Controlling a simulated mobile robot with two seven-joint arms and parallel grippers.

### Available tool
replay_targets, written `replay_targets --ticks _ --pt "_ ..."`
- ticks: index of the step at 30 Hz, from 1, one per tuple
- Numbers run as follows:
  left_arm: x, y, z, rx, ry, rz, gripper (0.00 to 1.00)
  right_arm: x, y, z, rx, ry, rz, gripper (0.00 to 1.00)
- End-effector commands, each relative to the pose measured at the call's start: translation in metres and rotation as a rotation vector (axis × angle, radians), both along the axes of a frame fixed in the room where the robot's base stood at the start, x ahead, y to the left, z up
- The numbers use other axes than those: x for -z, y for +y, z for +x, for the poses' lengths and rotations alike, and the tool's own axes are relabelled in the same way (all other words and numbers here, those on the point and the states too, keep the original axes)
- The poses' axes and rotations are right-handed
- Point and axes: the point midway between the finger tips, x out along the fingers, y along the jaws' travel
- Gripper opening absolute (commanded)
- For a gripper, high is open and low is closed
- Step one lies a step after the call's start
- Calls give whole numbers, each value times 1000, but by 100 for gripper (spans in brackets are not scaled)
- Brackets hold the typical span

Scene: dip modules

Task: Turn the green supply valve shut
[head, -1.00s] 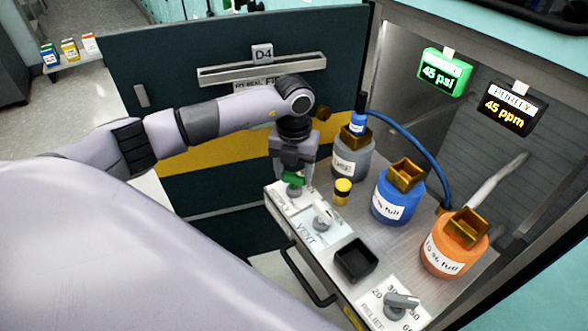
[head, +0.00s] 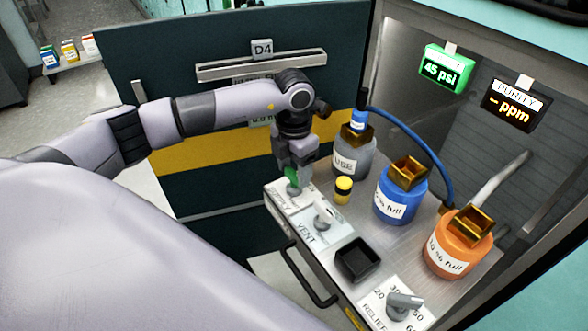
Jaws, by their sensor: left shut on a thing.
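The green supply valve (head: 292,177) stands on the panel's far left corner, beside the SUPPLY label. My left gripper (head: 293,172) points down over it and is shut on its green handle. The gripper's fingers partly hide the handle. The valve's grey base shows below the fingers. My right gripper is not in view.
A vent valve (head: 323,215), a black tray (head: 356,259) and a relief knob (head: 402,304) line the panel's front. Behind stand a yellow-capped post (head: 343,188), a grey bottle (head: 351,155), a blue bottle (head: 401,194) and an orange bottle (head: 457,246). The green display (head: 442,68) reads 45 psi; the purity display (head: 512,104) shows a dash.

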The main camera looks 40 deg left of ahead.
Motion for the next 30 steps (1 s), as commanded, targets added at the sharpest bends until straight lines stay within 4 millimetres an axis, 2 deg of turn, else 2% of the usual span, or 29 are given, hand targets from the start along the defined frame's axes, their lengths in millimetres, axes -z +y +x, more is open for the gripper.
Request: replay_targets --ticks 9,25,26,27,28,30 --pt "0 0 0 126 0 0 29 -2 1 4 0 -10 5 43" --pt "-1 0 0 154 -1 0 29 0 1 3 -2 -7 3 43" --pt "-1 0 0 154 -1 0 66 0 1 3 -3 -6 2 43" --pt "-1 0 0 154 -1 0 79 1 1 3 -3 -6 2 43" --pt "-1 0 0 153 -1 0 85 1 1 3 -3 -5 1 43" --pt "-1 0 0 153 -1 0 85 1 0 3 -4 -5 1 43"
